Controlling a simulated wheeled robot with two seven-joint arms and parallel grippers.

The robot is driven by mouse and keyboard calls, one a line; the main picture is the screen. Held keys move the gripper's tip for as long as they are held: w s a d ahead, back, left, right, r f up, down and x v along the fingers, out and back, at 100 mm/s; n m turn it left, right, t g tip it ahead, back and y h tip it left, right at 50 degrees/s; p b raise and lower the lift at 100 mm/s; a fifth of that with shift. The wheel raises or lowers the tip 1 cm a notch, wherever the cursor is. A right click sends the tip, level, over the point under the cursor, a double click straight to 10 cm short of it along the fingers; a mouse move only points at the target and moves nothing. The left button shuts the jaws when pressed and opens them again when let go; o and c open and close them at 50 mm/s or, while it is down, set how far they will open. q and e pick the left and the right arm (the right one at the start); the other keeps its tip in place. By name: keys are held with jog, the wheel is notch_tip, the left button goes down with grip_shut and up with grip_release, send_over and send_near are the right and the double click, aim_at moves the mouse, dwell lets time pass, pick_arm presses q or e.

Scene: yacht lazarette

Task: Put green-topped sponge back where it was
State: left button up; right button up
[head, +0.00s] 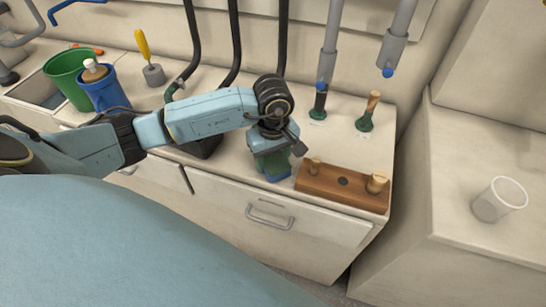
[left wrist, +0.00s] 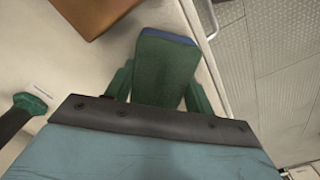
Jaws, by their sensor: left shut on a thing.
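The green-topped sponge (head: 277,174) has a blue lower layer and is at the front edge of the counter, left of the wooden block. My left gripper (head: 271,160) points down and is shut on it. In the left wrist view the sponge's green top (left wrist: 163,65) fills the space between the two green fingers of the gripper (left wrist: 160,88). Its blue layer shows along the far edge. I cannot tell whether the sponge touches the counter. My right gripper is in neither view.
The wooden block (head: 335,187) with pegs stands close right of the sponge. At left are a green bucket (head: 67,78), a blue container (head: 104,95) and a yellow-handled tool (head: 147,58). A clear cup (head: 498,200) is far right.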

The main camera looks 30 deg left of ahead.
aim_at(273, 158)
pick_arm(q)
jog(key=o, duration=0.9)
jog(key=shift+o, duration=0.2)
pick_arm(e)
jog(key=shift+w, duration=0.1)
pick_arm(q)
jog(key=shift+r, duration=0.15)
notch_tip(273, 158, up, 7)
jog(key=shift+r+p, duration=0.1)
jog(key=shift+p, duration=0.7)
notch_tip(273, 158, up, 5)
jog(key=shift+f, duration=0.15)
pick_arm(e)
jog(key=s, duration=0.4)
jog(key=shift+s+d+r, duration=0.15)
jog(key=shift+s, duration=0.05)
